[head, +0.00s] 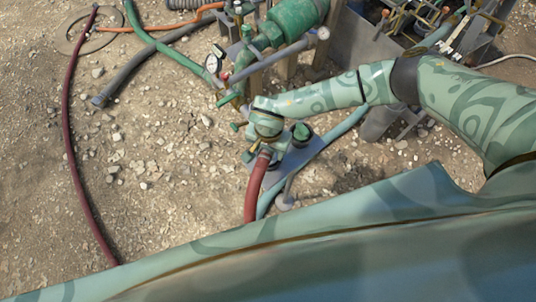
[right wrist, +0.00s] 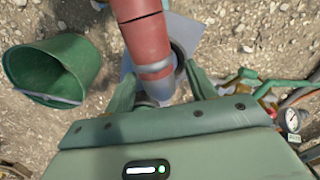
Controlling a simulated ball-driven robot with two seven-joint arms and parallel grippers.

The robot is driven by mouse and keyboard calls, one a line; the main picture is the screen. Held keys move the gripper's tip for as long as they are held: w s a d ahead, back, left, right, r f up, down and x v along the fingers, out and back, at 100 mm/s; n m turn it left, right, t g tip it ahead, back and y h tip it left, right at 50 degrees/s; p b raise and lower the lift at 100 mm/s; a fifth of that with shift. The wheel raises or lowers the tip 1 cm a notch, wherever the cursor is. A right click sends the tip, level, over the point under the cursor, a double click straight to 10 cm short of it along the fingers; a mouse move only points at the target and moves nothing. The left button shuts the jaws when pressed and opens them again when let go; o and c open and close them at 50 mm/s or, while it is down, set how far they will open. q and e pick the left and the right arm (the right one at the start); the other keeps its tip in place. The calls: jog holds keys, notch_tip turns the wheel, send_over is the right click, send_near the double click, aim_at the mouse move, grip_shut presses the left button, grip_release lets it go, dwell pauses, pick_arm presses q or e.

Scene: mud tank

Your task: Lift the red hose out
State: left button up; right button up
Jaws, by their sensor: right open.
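The red hose (head: 256,188) hangs below my right gripper in the head view, its lower part cut off by my body. In the right wrist view, the red hose (right wrist: 145,42) comes in from the top and ends in a grey metal collar. My right gripper (head: 265,146) is over the hose's upper end. In the right wrist view, the right gripper (right wrist: 158,80) is open, one green finger on each side of the collar. Whether the fingers touch it cannot be told. A grey plate with a dark round rim lies behind the hose. My left gripper is not in view.
A dark red hose (head: 70,130) runs along the gravel at left. A green pump (head: 294,18) with pipes and a gauge (head: 212,64) stands beyond my gripper. Open gravel lies left.

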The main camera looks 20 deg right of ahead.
jog(key=shift+f, duration=0.8)
jog(key=shift+r, duration=0.1)
grip_shut()
jog(key=shift+r, duration=0.1)
